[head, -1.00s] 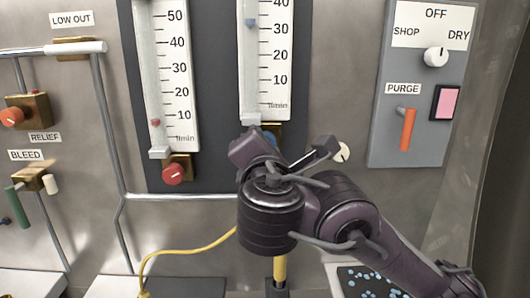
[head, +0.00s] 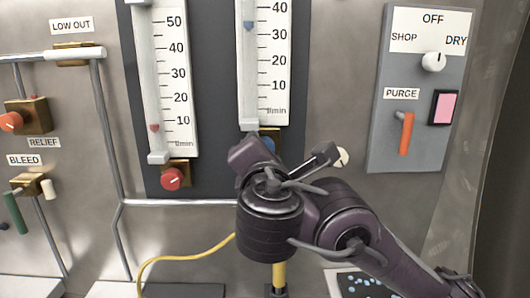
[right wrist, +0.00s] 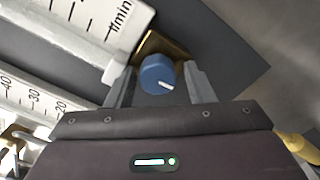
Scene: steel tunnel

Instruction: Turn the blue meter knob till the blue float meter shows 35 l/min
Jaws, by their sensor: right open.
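The blue knob (right wrist: 157,75), with a white pointer line, sits on a brass block below the blue float meter (head: 264,85). In the head view the knob (head: 268,144) is mostly hidden behind my right gripper. My right gripper (right wrist: 160,85) is open, one finger on each side of the knob. Gaps show between the fingers and the knob in the right wrist view. The blue float (head: 248,26) stands between 30 and 40 on the scale, a little above 30. My left gripper is not in view.
A second meter (head: 172,85) with a red float and red knob (head: 172,179) stands to the left. A grey switch panel (head: 420,90) is on the right. A yellow hose (head: 185,251) runs below. Valves and pipes fill the left wall.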

